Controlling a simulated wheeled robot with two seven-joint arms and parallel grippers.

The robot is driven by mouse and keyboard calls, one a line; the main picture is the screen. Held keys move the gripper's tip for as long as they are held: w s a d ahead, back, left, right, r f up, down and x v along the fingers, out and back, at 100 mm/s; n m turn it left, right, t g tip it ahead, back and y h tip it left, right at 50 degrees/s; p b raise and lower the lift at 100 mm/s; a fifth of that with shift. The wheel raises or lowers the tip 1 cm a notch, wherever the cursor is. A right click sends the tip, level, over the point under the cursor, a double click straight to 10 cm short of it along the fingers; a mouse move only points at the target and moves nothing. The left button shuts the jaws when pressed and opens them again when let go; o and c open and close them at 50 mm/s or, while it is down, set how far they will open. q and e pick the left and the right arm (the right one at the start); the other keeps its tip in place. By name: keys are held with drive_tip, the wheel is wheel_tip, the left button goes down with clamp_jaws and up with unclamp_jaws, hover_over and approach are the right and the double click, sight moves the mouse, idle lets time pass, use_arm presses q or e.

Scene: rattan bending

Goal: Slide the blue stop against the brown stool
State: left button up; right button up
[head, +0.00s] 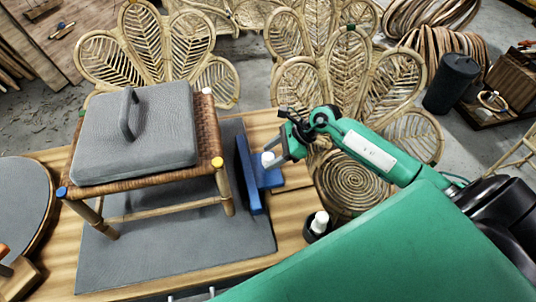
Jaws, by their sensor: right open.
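The brown stool (205,110) has a woven seat and wooden legs and stands upright on a grey mat. A grey pad with a handle (140,140) lies on its seat. The blue stop (250,178), an upright plate on a foot with a white knob, stands just right of the stool. A narrow strip of mat shows between the plate and the stool's near right leg; I see no contact there. My right gripper (277,156) is open at the stop's right side, close by the white knob. I cannot tell whether it touches the stop. My left gripper is out of view.
The grey mat (180,255) lies on a wooden table (295,205). A white-capped bottle in a dark holder (318,225) stands at the table's right edge. A round grey-topped piece (22,205) is at left. Rattan chairs (165,50) stand behind.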

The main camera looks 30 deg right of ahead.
drive_tip(key=shift+w+a+f, duration=0.25)
drive_tip(key=shift+a+f, duration=0.35)
drive_tip(key=shift+f, duration=0.05)
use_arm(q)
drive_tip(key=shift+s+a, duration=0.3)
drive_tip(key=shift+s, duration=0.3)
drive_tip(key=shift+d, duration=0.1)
